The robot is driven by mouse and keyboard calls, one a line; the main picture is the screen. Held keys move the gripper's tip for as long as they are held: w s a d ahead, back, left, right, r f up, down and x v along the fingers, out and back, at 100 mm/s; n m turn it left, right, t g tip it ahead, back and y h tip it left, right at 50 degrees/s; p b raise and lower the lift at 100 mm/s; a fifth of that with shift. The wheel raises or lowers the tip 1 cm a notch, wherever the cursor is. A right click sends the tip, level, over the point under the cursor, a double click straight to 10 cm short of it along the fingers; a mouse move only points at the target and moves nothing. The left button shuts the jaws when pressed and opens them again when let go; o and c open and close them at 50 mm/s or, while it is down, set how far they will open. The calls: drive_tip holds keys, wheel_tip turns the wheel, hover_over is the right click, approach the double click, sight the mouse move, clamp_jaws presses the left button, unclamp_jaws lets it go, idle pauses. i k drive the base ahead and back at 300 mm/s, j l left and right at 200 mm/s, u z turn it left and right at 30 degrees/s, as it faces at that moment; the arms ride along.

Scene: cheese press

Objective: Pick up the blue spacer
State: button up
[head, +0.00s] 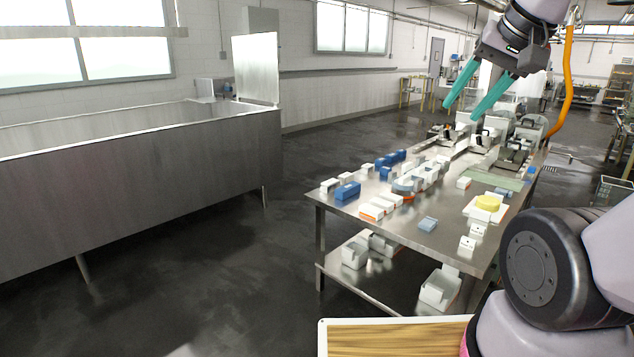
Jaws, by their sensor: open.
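Several blue pieces lie on the steel table (395,236), and I cannot tell which is the spacer. A small light-blue block (428,224) lies alone near the table's front edge. A darker blue block (347,191) lies near the left edge. More dark blue blocks (391,159) stand in a row farther back. My gripper (462,111) has two teal fingers, spread apart with nothing between them. It is raised above the far part of the table, away from the blue pieces at the front.
White blocks and boxes (378,207) crowd the table's left half. A yellow round piece (488,202) sits on a white board at the right. Press-like machines (486,138) stand at the back. White containers (440,288) sit on the lower shelf. A large steel vat (130,190) stands left across open floor.

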sight(379, 161)
drive_tip(key=i+j+u, duration=0.3)
drive_tip(key=i+u, duration=0.2)
drive_tip(key=i+j+u, duration=0.15)
drive_tip(key=i+u, duration=0.3)
drive_tip(key=i+l+u, duration=0.1)
drive_tip(key=i+u, duration=0.4)
drive_tip(key=i+j, duration=0.1)
drive_tip(key=i, duration=0.95)
drive_tip(key=i+z, duration=0.1)
drive_tip(key=i, duration=0.95)
drive_tip(key=i+l+z, duration=0.1)
drive_tip(key=i+z, duration=1.05)
drive_tip(key=i+j+z, duration=0.35)
drive_tip(key=i+l+z, duration=0.15)
drive_tip(key=i+z, duration=0.15)
drive_tip(key=z, duration=0.15)
drive_tip(key=i+z, duration=0.6)
drive_tip(key=z, duration=0.25)
drive_tip(key=i+j+z, duration=0.15)
drive_tip(key=z, duration=0.3)
drive_tip(key=i+j+z, duration=1.05)
drive_tip(key=k+j, duration=0.05)
drive_tip(key=k, duration=0.05)
